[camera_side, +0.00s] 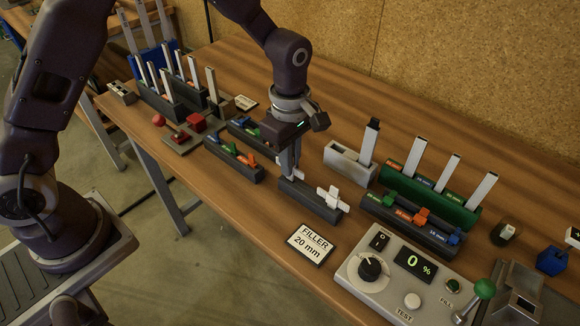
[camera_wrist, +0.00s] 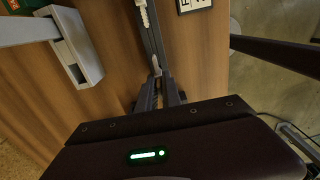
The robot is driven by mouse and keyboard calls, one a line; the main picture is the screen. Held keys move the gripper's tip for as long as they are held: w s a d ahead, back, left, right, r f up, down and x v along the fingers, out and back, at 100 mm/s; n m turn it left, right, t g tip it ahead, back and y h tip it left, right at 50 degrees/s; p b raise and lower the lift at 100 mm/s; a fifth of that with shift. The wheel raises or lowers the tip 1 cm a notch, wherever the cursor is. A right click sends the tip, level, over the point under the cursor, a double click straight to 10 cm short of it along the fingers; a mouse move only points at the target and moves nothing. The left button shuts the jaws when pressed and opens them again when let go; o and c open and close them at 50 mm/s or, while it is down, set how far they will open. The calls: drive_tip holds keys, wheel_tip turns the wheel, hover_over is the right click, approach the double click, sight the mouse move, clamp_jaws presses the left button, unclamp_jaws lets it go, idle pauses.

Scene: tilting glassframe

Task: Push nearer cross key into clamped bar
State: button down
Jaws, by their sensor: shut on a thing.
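My gripper (camera_side: 289,172) points down at the left end of a dark rack (camera_side: 315,207), shut on a white cross key (camera_side: 297,174). Most of that key is hidden by the fingers, and I cannot tell if it is still seated. A second white cross key (camera_side: 330,197) stands in the rack's right end. The wrist view shows the fingers (camera_wrist: 159,88) at the held key (camera_wrist: 157,68), with the other key (camera_wrist: 145,18) farther along. The clamped bar (camera_side: 369,143), pale with a dark top, stands upright in a light grey clamp (camera_side: 350,162), apart from my gripper.
Racks with blue, green and orange keys (camera_side: 234,160) stand left of my gripper, and another (camera_side: 410,222) stands right. A green rack (camera_side: 428,198) holds several pale bars. A "FILLER 20 mm" card (camera_side: 310,244) and control box (camera_side: 395,275) lie in front. Bare wood lies behind the clamp.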

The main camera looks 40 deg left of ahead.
wheel_tip(320, 180, up, 7)
drive_tip(key=shift+f, duration=0.1)
drive_tip(key=w+a+r, duration=0.3)
drive_tip(key=w+a, duration=0.1)
drive_tip(key=a, duration=0.3)
drive_tip(key=w+a+r, duration=0.3)
drive_tip(key=a+r, duration=0.1)
drive_tip(key=a, duration=0.4)
drive_tip(key=a+r, duration=0.3)
drive_tip(key=a, duration=0.5)
drive_tip(key=a+r, duration=0.3)
drive_tip(key=a, duration=0.6)
drive_tip(key=shift+s+a, duration=0.2)
drive_tip(key=shift+a, duration=0.1)
drive_tip(key=shift+f, duration=0.1)
drive_tip(key=shift+f, duration=2.85)
drive_tip(key=shift+f, duration=1.8)
